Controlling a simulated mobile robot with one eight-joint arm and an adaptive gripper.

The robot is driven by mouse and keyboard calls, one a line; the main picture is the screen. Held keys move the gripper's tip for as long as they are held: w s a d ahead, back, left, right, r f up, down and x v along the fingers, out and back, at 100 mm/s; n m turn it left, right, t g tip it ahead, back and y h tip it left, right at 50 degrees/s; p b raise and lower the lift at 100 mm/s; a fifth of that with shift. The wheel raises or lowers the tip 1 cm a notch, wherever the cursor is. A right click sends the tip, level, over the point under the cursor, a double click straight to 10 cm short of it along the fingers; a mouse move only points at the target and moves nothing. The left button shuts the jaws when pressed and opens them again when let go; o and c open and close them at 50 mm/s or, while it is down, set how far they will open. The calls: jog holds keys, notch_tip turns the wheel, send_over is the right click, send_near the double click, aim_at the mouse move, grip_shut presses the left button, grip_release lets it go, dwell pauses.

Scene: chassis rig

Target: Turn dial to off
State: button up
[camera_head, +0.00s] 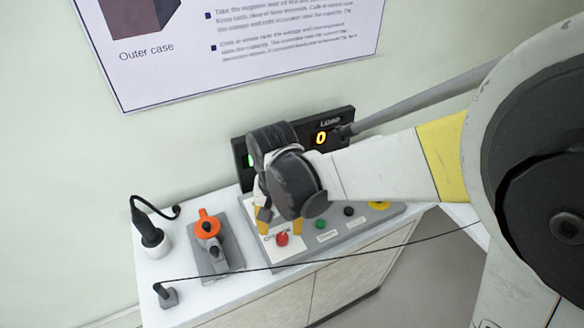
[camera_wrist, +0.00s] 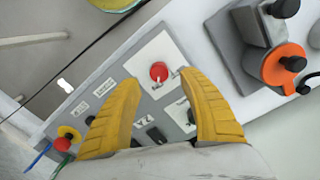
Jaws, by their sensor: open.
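My gripper (camera_head: 280,226) is open, with its two yellow fingers pointing down over the left part of a grey control panel (camera_head: 345,236). In the wrist view my gripper (camera_wrist: 163,82) has its fingers apart, with nothing held between them. A red round knob (camera_wrist: 158,71) on a white plate shows between and just beyond the fingertips; it also shows in the head view (camera_head: 282,239). Small dark controls (camera_wrist: 156,134) show lower between the fingers, partly hidden. Which control is the dial, and its setting, I cannot tell.
A grey plate with an orange switch (camera_head: 207,227) stands left of the panel, also in the wrist view (camera_wrist: 284,63). A black plug (camera_head: 150,234) on a white base is farther left. A dark display (camera_head: 322,137) stands behind. A thin cable crosses in front.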

aim_at(282, 237)
notch_tip(282, 237, down, 5)
jog(key=shift+d+r+b, duration=0.1)
jog(key=shift+r+b, duration=0.05)
jog(key=shift+b, duration=0.55)
grip_shut()
